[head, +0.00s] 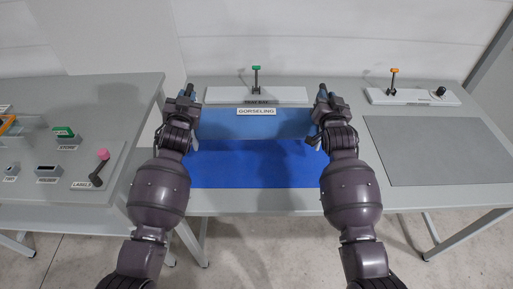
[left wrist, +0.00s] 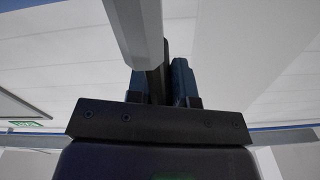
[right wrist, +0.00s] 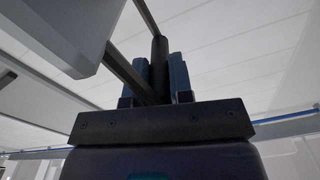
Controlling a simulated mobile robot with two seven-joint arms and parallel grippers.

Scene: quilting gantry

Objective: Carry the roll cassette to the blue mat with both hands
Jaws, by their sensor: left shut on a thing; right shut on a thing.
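The roll cassette appears as a wide pale-blue body (head: 255,126) between my two grippers, with a "GORSELING" label at its back edge. The darker blue mat (head: 256,170) shows in front of and below it; whether they touch cannot be told. My left gripper (head: 184,93) is shut at the cassette's left end. In the left wrist view, a dark bar (left wrist: 156,85) is between its fingers. My right gripper (head: 323,93) is shut at the right end. In the right wrist view, a dark round grip (right wrist: 160,55) is between its fingers, with dark brackets beside it.
A white strip (head: 290,95) with a green-topped lever stands behind the cassette. A grey pad (head: 435,150) lies right, with an orange-topped lever (head: 394,72) on a strip behind. A side table (head: 75,100) at left holds a pink-knobbed lever (head: 102,155) and small labelled holders.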

